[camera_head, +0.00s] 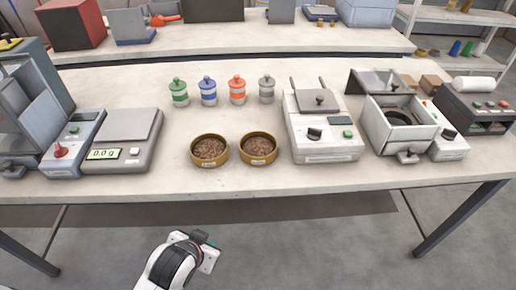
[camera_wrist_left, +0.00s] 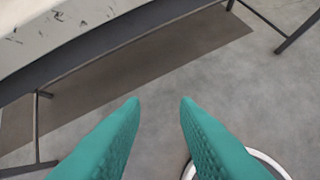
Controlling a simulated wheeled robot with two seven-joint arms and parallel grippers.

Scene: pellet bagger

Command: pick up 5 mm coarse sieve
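Two round brass-rimmed pans stand side by side near the front middle of the table, a left pan (camera_head: 209,151) and a right pan (camera_head: 257,149). Both hold brown pellets or mesh and carry small front labels too small to read, so I cannot tell which, if either, is the 5 mm coarse sieve. My left gripper (camera_head: 209,246) is in front of the table, below its front edge and well apart from the pans. In the left wrist view its teal fingers (camera_wrist_left: 160,100) are apart with only floor between them. My right gripper is not in view.
The table (camera_head: 300,185) has a scale (camera_head: 120,140) at left, several lidded jars (camera_head: 208,91) behind the pans, and a grey machine (camera_head: 322,125) to their right. A boxy machine (camera_head: 398,125) stands farther right. The table strip in front of the pans is clear.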

